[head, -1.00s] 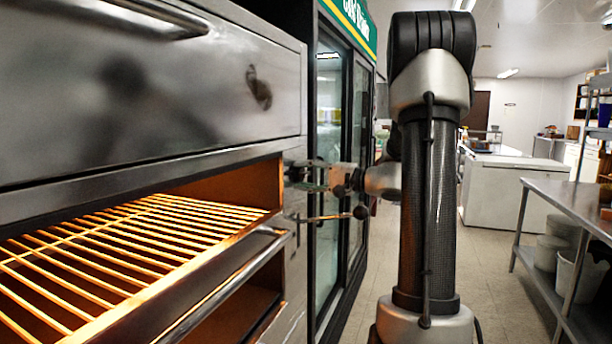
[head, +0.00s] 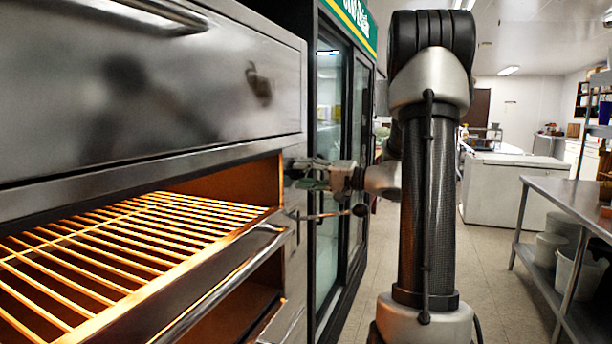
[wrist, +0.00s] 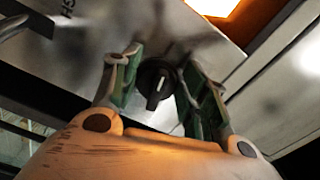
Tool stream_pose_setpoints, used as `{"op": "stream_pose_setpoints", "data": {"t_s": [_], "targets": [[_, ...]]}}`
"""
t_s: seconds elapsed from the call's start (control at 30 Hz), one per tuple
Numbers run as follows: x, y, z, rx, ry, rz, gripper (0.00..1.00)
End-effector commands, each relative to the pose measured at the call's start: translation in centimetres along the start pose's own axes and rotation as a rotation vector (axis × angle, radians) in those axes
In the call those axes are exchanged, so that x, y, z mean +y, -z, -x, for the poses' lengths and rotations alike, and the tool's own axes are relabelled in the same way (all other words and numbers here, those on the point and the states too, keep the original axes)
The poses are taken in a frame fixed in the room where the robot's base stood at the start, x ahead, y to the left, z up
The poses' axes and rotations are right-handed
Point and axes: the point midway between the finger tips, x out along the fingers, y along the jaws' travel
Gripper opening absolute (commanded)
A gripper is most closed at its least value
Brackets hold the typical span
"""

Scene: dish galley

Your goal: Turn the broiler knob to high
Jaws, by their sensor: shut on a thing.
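The broiler knob (wrist: 158,82) is black and round with a white pointer line, on the steel front panel (wrist: 185,45). In the wrist view it sits between the two green-padded fingers of my gripper (wrist: 160,85), which is shut on it. The pointer line runs nearly up and down in that view, slightly slanted. In the head view my gripper (head: 318,178) reaches leftward to the panel at the right end of the oven. The knob is not clearly visible there, and its setting marks cannot be read.
The open broiler with its glowing rack (head: 130,240) is at the left. A thin lever with a dark ball end (head: 359,210) sticks out just below my gripper. A glass-door cooler (head: 338,130) stands behind. A steel table (head: 570,205) is at the right, with open floor between.

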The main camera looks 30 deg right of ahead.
Motion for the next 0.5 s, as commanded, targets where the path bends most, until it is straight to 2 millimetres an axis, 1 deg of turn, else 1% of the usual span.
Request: {"op": "stream_pose_setpoints", "data": {"t_s": [0.07, 0.1, 0.17, 0.2, 0.5], "targets": [[0.07, -0.06, -0.01, -0.002, -0.001, -0.001, 0.20], [0.07, -0.06, -0.01, -0.002, -0.002, -0.001, 0.46], [0.07, -0.07, -0.01, -0.002, -0.001, -0.001, 0.57], [0.07, -0.06, -0.01, -0.002, -0.001, -0.001, 0.64], [0.03, -0.02, 0.04, -0.001, -0.001, -0.001, 0.64]]}}
